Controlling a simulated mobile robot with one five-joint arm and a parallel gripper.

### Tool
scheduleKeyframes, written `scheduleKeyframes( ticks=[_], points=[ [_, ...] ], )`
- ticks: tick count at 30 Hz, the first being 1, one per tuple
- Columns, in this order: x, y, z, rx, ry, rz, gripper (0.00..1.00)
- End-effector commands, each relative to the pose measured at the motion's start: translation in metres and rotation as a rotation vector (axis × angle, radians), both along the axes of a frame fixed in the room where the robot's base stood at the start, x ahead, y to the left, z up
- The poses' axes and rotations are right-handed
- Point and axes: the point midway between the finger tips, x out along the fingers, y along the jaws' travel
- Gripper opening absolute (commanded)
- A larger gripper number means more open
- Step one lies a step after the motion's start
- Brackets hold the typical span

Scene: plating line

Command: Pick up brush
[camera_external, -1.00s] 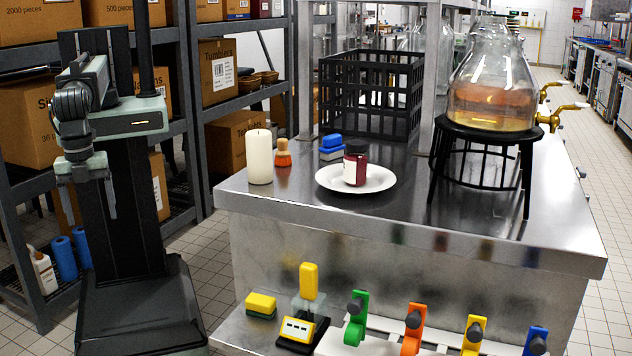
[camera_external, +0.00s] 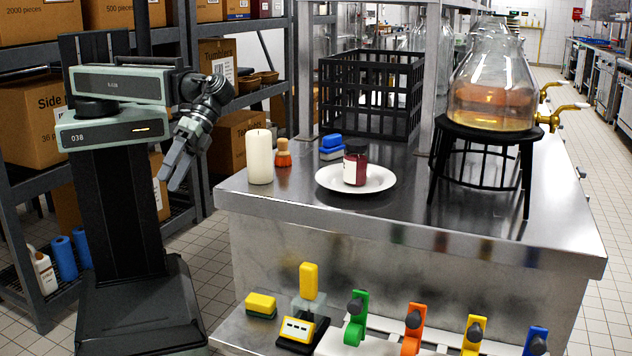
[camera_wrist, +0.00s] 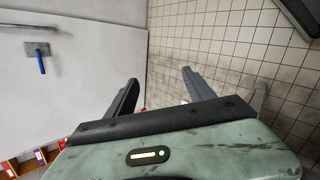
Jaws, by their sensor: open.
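My gripper (camera_external: 169,180) is open and empty, pointing down left of the steel counter (camera_external: 450,215); its two fingers also show apart in the wrist view (camera_wrist: 158,78). I cannot tell for sure which thing is the brush. A blue-handled tool (camera_wrist: 41,61) with a flat grey head shows at the upper left of the wrist view, away from the fingers. On the counter a small orange item with a tan top (camera_external: 282,153) stands behind the white candle (camera_external: 259,158). A blue block-shaped item (camera_external: 331,147) lies by the crate. My gripper touches none of them.
A white plate (camera_external: 379,183) carries a dark red jar (camera_external: 355,168). A black crate (camera_external: 370,95) and a large glass vessel (camera_external: 490,85) on a black stand (camera_external: 480,135) occupy the back. Coloured clamps and sponges sit along the lower shelf. Loaded shelving (camera_external: 195,120) stands behind my arm.

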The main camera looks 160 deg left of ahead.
Motion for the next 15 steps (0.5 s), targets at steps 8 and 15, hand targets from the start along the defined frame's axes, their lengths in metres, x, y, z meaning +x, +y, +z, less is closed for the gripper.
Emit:
scheduleKeyframes(
  ticks=[8,15],
  points=[
    [-0.048,0.123,0.055,-0.296,-0.088,0.423,0.62],
    [-0.105,0.214,0.067,-0.318,0.02,0.77,0.62]
  ],
)
